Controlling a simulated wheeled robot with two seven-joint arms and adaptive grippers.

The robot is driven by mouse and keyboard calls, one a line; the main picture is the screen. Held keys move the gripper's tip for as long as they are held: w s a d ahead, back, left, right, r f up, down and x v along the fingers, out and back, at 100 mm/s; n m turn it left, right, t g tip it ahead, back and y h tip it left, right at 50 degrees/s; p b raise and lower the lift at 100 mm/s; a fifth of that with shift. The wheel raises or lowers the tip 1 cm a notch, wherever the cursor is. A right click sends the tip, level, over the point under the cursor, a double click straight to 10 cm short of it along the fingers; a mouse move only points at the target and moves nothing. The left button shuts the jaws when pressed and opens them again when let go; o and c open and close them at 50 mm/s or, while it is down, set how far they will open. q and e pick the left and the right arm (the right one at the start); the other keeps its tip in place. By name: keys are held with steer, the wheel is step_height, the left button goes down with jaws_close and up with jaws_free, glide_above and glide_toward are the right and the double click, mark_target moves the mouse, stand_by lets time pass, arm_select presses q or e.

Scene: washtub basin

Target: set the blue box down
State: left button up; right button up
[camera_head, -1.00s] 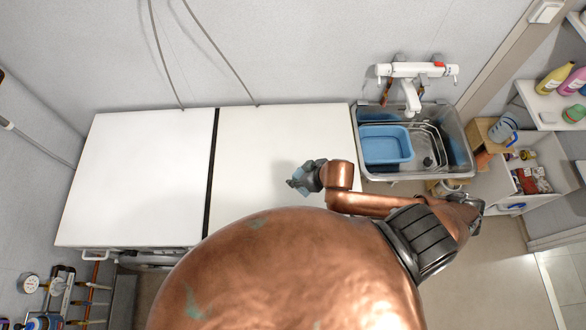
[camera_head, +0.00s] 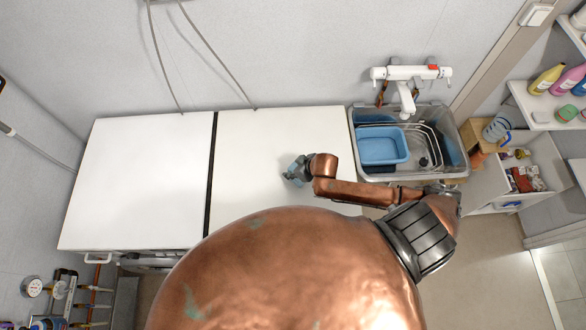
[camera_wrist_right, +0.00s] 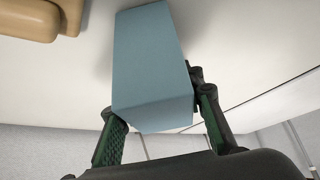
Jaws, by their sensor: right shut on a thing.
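The blue box (camera_wrist_right: 155,65) is a plain light-blue block, large in the right wrist view. My right gripper (camera_wrist_right: 158,112) is shut on it, with one finger on each side of its near end. In the head view the right gripper (camera_head: 296,172) and the small visible part of the box (camera_head: 291,168) are over the right half of the white worktop (camera_head: 260,140). I cannot tell whether the box touches the worktop. My left gripper is not in view.
The worktop around the gripper is clear, with a dark seam (camera_head: 211,170) to the left. A metal sink (camera_head: 437,177) with a blue basin (camera_head: 381,145) and a tap (camera_head: 407,100) stands to the right. Shelves with bottles (camera_head: 546,80) are at far right.

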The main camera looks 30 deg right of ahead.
steer(key=o, duration=1.2)
steer(key=shift+s+f, duration=0.1)
steer(key=shift+o, duration=0.2)
